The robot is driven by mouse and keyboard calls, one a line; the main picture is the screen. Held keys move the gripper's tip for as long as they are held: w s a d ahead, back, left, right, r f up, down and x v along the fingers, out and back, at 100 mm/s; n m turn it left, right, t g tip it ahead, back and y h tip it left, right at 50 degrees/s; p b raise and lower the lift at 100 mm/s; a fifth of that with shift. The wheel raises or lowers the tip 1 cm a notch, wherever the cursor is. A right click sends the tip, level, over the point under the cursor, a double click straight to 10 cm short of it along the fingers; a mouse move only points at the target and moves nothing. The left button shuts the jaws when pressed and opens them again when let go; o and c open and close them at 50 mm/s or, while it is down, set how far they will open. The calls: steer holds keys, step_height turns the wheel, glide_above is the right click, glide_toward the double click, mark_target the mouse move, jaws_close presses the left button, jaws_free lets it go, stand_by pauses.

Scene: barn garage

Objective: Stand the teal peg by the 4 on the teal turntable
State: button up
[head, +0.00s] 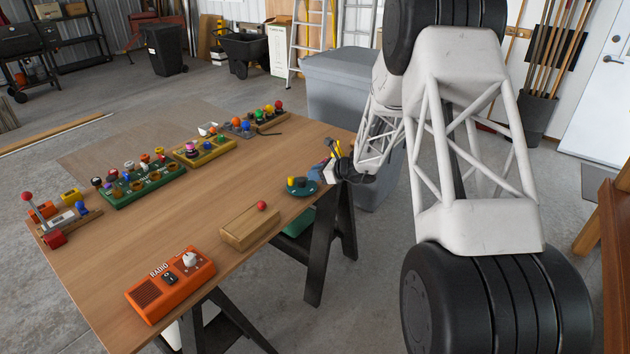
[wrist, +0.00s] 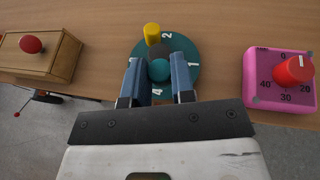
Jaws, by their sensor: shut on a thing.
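The teal turntable (wrist: 188,51) is a round disc near the table edge. It also shows in the head view (head: 313,188). A white 2 is readable at its far side; other white marks near my fingers are partly hidden. The teal peg (wrist: 159,70), with a round top, is between the blue fingers of my gripper (wrist: 157,65), which is shut on it over the disc. I cannot tell whether its foot touches the disc. A yellow peg (wrist: 152,33) stands at the far side of the disc. A dark round piece (wrist: 158,51) is near the middle.
A wooden box with a red knob (wrist: 60,55) is left of the turntable, and a pink dial box with a red knob (wrist: 262,92) is on its right. An orange radio (head: 170,285) and several coloured control boxes stand farther along the table. The middle table surface is clear.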

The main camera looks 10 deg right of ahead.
mark_target(315, 187)
steer(key=shift+w, duration=0.4)
steer(key=shift+f, duration=1.75)
steer(key=shift+f, duration=0.2)
steer(key=o, duration=0.9)
steer(key=shift+r, duration=0.2)
steer(key=shift+v, duration=6)
steer(key=shift+s+a, duration=0.1)
